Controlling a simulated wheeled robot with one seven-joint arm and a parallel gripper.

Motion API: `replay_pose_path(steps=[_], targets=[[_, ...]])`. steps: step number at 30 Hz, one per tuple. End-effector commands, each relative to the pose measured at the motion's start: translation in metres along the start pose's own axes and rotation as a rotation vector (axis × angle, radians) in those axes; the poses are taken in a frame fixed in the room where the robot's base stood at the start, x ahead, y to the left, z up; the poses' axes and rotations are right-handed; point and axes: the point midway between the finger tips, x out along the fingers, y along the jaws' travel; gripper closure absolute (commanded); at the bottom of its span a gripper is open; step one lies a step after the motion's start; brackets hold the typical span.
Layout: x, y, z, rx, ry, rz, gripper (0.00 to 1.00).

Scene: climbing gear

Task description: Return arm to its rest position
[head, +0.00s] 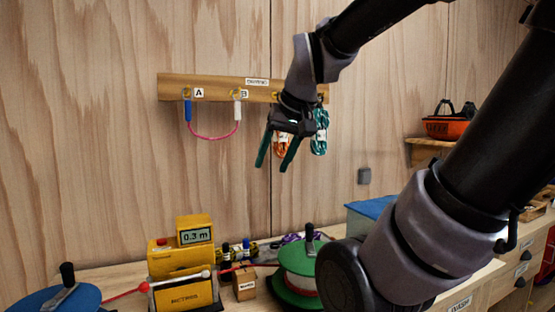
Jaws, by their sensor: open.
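My gripper (275,150) hangs in the air in front of the wall, at the right part of the wooden peg rail (215,81). Its two green-tipped fingers point down and stand apart, with nothing seen between them. My arm reaches in from the right and covers part of the rail and of the bench. Behind the gripper hang an orange coil (281,147) and a teal coil (320,132), both partly hidden. A pink cord (211,138) hangs in a loop from hooks A and B, with one blue end and one white end.
On the bench stand a yellow meter (184,265) reading 0.3 m, a blue reel (62,298), a green-rimmed reel (298,272) and a small wooden block (245,283). A red line runs past the meter. An orange helmet (449,126) sits on a shelf at right. The left wall is clear.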

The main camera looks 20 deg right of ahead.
Motion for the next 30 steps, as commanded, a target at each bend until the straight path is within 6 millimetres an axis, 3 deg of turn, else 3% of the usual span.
replay_pose_path(steps=[6,30], targets=[[-0.0137,0.0023,0.0151,0.146,0.04,-0.063,0.43],[-0.0138,0.0022,0.015,0.15,0.04,-0.063,0.43]])
